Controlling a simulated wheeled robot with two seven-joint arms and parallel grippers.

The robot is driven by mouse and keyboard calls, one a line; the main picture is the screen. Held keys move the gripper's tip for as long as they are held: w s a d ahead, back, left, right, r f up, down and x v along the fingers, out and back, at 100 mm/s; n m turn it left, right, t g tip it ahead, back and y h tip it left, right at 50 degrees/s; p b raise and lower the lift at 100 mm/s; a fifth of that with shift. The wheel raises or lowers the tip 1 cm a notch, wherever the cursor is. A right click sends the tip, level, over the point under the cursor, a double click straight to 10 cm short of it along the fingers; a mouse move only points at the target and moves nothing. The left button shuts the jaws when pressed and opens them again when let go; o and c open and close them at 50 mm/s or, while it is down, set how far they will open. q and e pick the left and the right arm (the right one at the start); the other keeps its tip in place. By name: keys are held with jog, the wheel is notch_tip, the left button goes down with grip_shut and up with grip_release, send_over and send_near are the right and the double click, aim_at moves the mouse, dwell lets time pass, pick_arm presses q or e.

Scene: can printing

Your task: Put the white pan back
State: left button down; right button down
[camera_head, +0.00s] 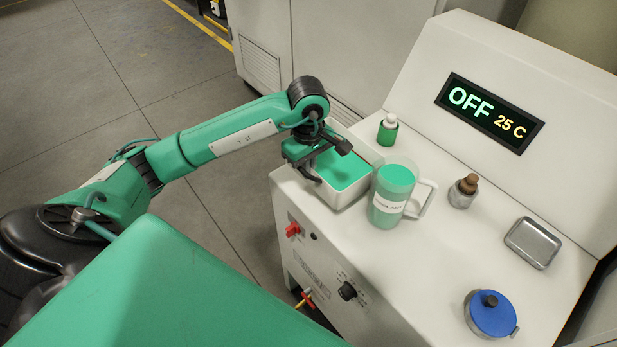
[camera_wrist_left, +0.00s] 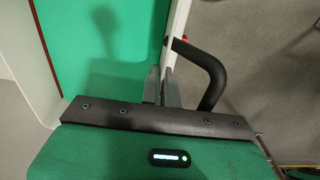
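The white pan (camera_head: 347,196) is a rectangular tub with green liquid in it, at the left edge of the machine top. My left gripper (camera_head: 318,168) is at its left side. In the left wrist view the pan's white rim (camera_wrist_left: 178,25) runs down to the left fingers (camera_wrist_left: 161,85), which are close together with the rim between them. The black curved handle (camera_wrist_left: 212,72) is just right of the fingers. The exact contact is partly hidden. My right gripper is not in view.
A labelled clear jug (camera_head: 390,195) of green liquid stands close to the pan's right. Behind is a small green bottle (camera_head: 387,132). A brown-topped jar (camera_head: 463,192), a metal tin (camera_head: 533,243) and a blue-lidded pot (camera_head: 492,315) stand further right. The display (camera_head: 489,112) reads OFF, 25 C.

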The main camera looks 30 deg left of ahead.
aim_at(309, 185)
pick_arm(q)
jog(key=shift+f+p, duration=0.6)
jog(key=shift+f, duration=1.85)
jog(key=shift+f, duration=0.2)
jog(key=c, duration=1.7)
grip_release()
